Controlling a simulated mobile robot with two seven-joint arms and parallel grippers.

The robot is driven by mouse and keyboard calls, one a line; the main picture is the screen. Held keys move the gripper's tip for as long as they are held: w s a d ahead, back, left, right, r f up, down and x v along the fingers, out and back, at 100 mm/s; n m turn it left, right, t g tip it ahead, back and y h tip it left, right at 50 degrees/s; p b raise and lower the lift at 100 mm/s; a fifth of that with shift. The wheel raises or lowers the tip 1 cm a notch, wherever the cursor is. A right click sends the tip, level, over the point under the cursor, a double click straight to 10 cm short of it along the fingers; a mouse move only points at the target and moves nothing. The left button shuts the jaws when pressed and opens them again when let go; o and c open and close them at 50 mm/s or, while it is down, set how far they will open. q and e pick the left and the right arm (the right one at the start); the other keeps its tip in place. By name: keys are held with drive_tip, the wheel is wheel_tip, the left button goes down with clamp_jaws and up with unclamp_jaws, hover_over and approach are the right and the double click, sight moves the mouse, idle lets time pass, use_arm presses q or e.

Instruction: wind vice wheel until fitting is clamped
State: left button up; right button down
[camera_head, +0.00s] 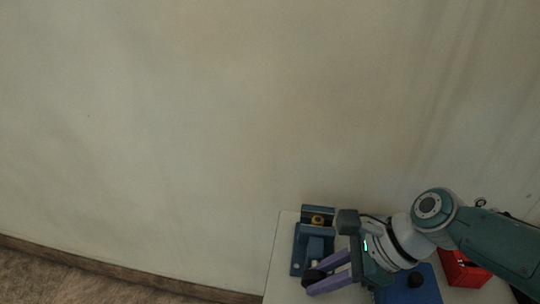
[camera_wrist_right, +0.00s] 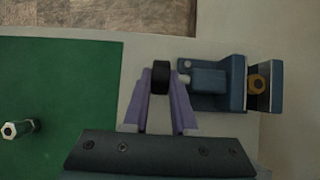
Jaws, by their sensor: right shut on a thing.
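The blue-grey vice (camera_head: 299,262) stands on the light table at the bottom of the head view; it also shows at the upper right of the wrist view (camera_wrist_right: 208,84). A yellow brass fitting (camera_head: 318,220) sits between its jaws, and it shows in the wrist view (camera_wrist_right: 257,84) too. I cannot tell whether both jaws touch it. The black vice wheel (camera_wrist_right: 161,77) is at the end of the screw. My right gripper (camera_wrist_right: 161,85) is shut on the wheel, its purple fingers on either side. My left gripper is not in view.
A green mat (camera_wrist_right: 60,85) with a metal hex-ended part (camera_wrist_right: 19,129) on it lies left of the gripper in the wrist view. A bare wall is behind the table.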

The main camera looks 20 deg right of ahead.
drive_tip(key=shift+a+r, duration=0.1)
drive_tip(key=shift+a, duration=0.05)
drive_tip(key=c, duration=1.2)
unclamp_jaws()
drive_tip(key=o, duration=0.5)
drive_tip(key=shift+s+d+r+p, duration=0.15)
drive_tip(key=shift+d+r+p, duration=0.05)
drive_tip(key=shift+r+p, duration=0.1)
drive_tip(key=p+v, duration=0.4)
drive_tip(key=v, duration=0.5)
drive_tip(key=shift+d, duration=0.15)
